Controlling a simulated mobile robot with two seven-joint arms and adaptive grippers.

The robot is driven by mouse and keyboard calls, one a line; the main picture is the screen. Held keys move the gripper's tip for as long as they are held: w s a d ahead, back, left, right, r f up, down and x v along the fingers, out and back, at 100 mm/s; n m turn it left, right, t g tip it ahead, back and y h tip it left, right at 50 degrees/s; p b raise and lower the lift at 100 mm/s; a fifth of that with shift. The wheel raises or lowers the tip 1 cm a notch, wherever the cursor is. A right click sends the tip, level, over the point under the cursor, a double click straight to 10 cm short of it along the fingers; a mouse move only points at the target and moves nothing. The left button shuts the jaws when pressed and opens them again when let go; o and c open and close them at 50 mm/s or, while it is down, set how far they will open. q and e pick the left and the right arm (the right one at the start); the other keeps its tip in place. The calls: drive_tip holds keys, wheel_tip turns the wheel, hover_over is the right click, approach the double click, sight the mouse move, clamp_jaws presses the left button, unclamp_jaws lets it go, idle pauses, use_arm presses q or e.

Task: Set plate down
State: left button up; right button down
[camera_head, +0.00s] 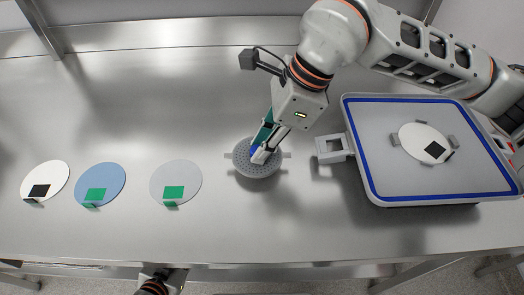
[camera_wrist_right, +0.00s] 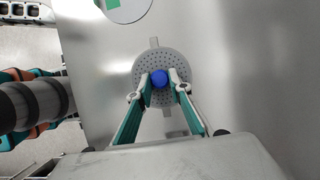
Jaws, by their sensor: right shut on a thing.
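The plate is a round grey disc with many small holes (camera_head: 258,170). It has a blue knob at its middle, clear in the right wrist view (camera_wrist_right: 160,78). My right gripper (camera_head: 262,154) points down over the plate, and its fingers (camera_wrist_right: 161,82) are shut on the blue knob. Short grey tabs stick out at the plate's rim on opposite sides. The fingers hide part of the knob and plate. I cannot tell whether the plate touches the table or hangs just above it. Part of my left arm shows at the bottom edge of the head view; its fingertips do not show.
A white disc (camera_head: 53,175), a blue disc (camera_head: 112,175) and a grey disc (camera_head: 180,172) lie in a row on the steel table (camera_head: 130,235), each with a small tag. A blue-rimmed tray (camera_head: 430,201) holding a white disc (camera_head: 412,134) is at the right.

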drive_tip(key=shift+f, duration=1.35)
drive_tip(key=shift+f, duration=0.1)
drive_tip(key=c, duration=1.8)
unclamp_jaws()
drive_tip(key=shift+c, duration=0.2)
drive_tip(key=v, duration=1.2)
drive_tip(key=shift+p, duration=0.3)
